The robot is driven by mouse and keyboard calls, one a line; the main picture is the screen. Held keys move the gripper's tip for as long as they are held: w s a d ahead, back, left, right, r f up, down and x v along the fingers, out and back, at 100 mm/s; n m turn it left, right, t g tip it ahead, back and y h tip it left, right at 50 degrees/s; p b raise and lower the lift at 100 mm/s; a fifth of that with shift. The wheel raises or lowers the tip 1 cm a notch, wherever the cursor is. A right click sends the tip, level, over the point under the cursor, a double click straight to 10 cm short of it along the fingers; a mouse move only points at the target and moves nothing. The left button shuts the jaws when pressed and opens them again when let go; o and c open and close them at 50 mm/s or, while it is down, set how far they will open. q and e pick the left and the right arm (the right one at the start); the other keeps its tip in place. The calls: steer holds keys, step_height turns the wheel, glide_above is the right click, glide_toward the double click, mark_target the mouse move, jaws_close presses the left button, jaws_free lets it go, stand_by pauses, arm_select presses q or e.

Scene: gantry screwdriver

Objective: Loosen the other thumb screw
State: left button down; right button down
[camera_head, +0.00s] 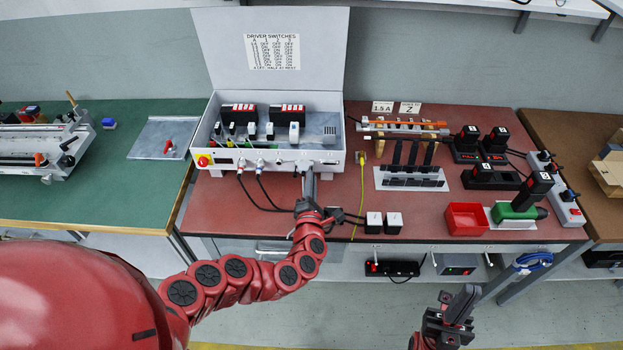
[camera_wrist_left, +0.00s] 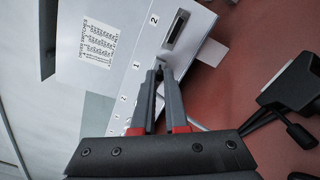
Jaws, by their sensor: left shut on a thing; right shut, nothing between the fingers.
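The grey controller box (camera_head: 215,150) stands open on the red bench, its lid raised. My left gripper (camera_head: 309,173) reaches its front panel near the right end. In the left wrist view the left fingers (camera_wrist_left: 160,72) are nearly together at the panel, beside the slot-shaped port (camera_wrist_left: 177,30) near the label 2. They are shut on a small thumb screw, mostly hidden between the tips. Whether the screw has turned cannot be seen. My right gripper (camera_head: 463,304) is shut and empty, low in front of the bench.
Two cables (camera_head: 259,187) hang from the panel left of my left gripper. A yellow cable (camera_head: 361,190) runs down to its right. White-topped blocks (camera_head: 374,222), a red bin (camera_head: 465,219) and a green driver (camera_head: 515,212) stand further right on the bench.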

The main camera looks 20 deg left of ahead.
arm_select(q)
steer(key=shift+f+n, duration=0.1)
steer(key=shift+n, duration=0.6)
steer(key=shift+f+n+b, duration=0.15)
steer(key=shift+n+b, duration=0.5)
steer(key=shift+n, duration=0.55)
steer(key=shift+n+b, duration=0.35)
steer(key=shift+n, duration=0.75)
steer(key=n+b, duration=0.1)
steer(key=n, duration=0.1)
steer(key=shift+a+n+b, duration=0.1)
steer(key=shift+n+b, duration=0.25)
steer(key=shift+n, duration=0.65)
steer(key=shift+r, duration=0.2)
steer(key=c, duration=1.2)
jaws_free()
steer(key=shift+o, duration=0.2)
steer(key=shift+s, duration=0.1)
